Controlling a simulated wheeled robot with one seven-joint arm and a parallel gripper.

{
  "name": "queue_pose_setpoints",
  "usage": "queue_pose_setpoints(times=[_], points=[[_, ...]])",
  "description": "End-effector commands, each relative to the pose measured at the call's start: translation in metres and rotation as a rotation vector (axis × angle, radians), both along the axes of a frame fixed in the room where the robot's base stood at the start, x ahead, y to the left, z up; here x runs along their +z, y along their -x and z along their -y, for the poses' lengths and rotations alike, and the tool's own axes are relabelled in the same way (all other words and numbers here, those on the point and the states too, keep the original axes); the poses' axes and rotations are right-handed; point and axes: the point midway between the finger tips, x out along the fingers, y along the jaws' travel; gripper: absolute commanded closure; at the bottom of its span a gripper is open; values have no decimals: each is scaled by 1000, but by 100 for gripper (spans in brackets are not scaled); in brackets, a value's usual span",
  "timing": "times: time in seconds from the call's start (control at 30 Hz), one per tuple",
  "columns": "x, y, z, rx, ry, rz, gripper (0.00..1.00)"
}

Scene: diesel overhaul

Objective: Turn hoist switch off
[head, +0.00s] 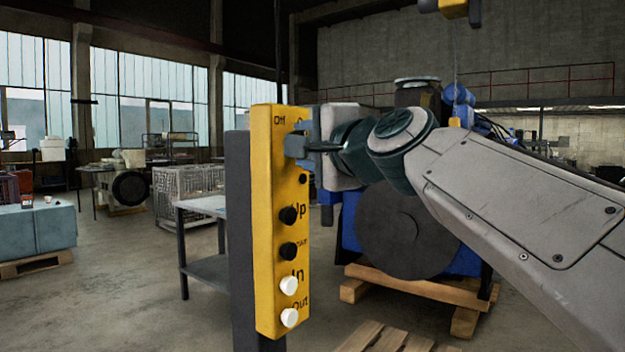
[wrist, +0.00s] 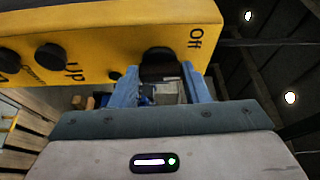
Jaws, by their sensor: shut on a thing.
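The hoist control box (head: 268,230) is a tall yellow panel on a dark post, left of centre in the head view. My gripper (head: 300,146) is at the upper part of the panel, coming from the right. In the wrist view, the black hoist switch knob (wrist: 160,63) sits beside the "Off" label, between the blue fingers of my gripper (wrist: 160,82), which are shut on it. In the head view the fingers hide the knob. Its exact angle is unclear.
A small black knob (head: 303,179) and black and white buttons (head: 289,285) sit just below my gripper. A blue engine with a dark round disc (head: 408,230) stands on a wooden pallet behind my arm. A grey table (head: 205,205) is behind the panel.

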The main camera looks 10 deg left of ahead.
Motion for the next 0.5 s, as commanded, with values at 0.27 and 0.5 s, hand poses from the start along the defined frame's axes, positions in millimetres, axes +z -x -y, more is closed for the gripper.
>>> queue_pose_setpoints(times=[0.27, 0.5], points=[[-14, -1, -1, 2, 87, 208, 81], [-15, -2, 0, 2, 159, 383, 81]])
